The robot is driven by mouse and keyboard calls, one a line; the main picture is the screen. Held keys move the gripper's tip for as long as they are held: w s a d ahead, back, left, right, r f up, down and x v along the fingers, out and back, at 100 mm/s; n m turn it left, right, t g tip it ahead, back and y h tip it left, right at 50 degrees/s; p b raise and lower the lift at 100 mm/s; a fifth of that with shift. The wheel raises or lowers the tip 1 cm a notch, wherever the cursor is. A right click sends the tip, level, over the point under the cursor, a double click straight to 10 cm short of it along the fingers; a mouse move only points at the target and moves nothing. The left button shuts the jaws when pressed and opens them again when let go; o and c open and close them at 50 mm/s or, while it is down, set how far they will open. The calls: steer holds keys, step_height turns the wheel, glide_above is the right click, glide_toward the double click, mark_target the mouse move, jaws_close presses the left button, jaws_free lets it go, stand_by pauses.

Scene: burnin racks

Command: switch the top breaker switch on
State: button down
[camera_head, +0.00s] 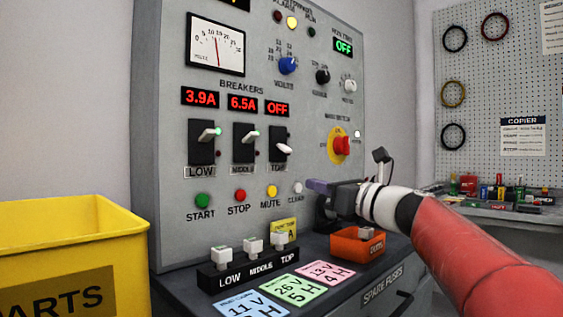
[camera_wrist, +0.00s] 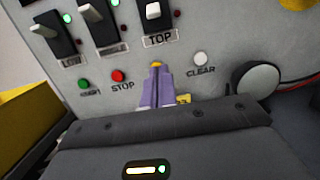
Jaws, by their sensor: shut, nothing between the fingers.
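The top breaker switch (camera_head: 283,150) is the rightmost of the breaker row on the grey panel. Its white lever points down and the display above it (camera_head: 277,108) reads OFF. In the wrist view the top switch (camera_wrist: 153,12) is at the upper edge, above its TOP label. The low (camera_head: 208,134) and middle (camera_head: 250,137) levers are tilted up with green lamps lit. My gripper (camera_head: 312,185) is shut and empty in front of the panel, below and right of the top switch. In the wrist view its purple fingers (camera_wrist: 157,82) overlap the yellow MUTE button from below.
Start (camera_head: 202,200), stop (camera_head: 240,195), mute (camera_head: 272,191) and clear (camera_head: 297,187) buttons line the panel under the breakers. Labelled fuses (camera_head: 250,245), an orange bin (camera_head: 357,246) and a yellow parts bin (camera_head: 75,240) stand below.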

mark_target(278, 155)
steer(key=p+x, duration=0.2)
steer(key=x, duration=0.8)
steer(key=shift+s, duration=0.1)
steer(key=r, duration=0.1)
steer(key=s+d+r, duration=0.1)
steer(key=shift+r+p, duration=0.25)
steer(key=shift+p, duration=0.1)
steer(key=shift+s+d+r, duration=0.2)
steer(key=shift+r, duration=0.3)
steer(key=shift+a+r, duration=0.1)
steer(key=shift+p, duration=0.35)
